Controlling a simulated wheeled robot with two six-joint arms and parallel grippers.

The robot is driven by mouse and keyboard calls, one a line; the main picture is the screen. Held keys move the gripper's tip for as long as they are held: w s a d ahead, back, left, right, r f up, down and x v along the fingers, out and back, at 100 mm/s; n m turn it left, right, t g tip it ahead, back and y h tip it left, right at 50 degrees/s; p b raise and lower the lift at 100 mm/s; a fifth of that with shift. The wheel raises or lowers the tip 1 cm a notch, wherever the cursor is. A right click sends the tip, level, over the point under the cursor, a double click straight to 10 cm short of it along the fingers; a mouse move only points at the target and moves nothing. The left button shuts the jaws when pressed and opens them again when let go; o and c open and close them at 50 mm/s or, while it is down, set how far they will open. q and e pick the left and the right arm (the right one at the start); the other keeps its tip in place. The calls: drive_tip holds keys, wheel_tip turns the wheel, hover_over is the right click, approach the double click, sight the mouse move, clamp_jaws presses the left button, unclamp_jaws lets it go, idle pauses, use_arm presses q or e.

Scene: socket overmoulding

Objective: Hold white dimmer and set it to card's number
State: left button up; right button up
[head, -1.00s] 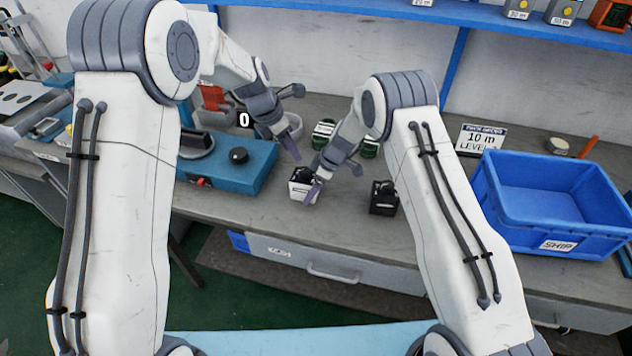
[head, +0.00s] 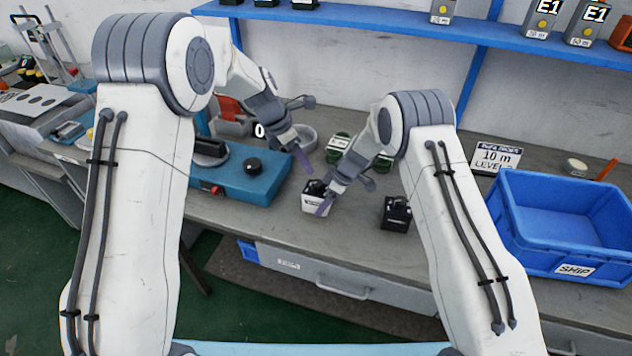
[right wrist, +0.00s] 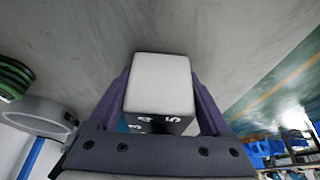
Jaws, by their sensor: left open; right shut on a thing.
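The white dimmer (head: 312,206), a small white block with a dark top, is at the middle of the bench. My right gripper (head: 327,204) is shut on it. In the right wrist view the white dimmer (right wrist: 160,85) sits between two purple fingers, and its dark face shows partly hidden digits. I cannot tell whether it touches the bench. My left gripper (head: 303,160) is open and empty, just above and left of the dimmer. The card (head: 497,157) reads "10 m" with a LEVEL line below; its number is small and hard to read.
A black dimmer (head: 396,213) stands right of the white one. A blue machine (head: 235,185) with a black knob is at left. Green coils (head: 340,142) and a grey ring lie behind. A blue SHIP bin (head: 540,265) is at right. A blue shelf (head: 380,28) runs above.

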sight(317, 182)
use_arm(q)
drive_tip(key=x, duration=1)
drive_tip(key=shift+f, duration=0.1)
clamp_jaws()
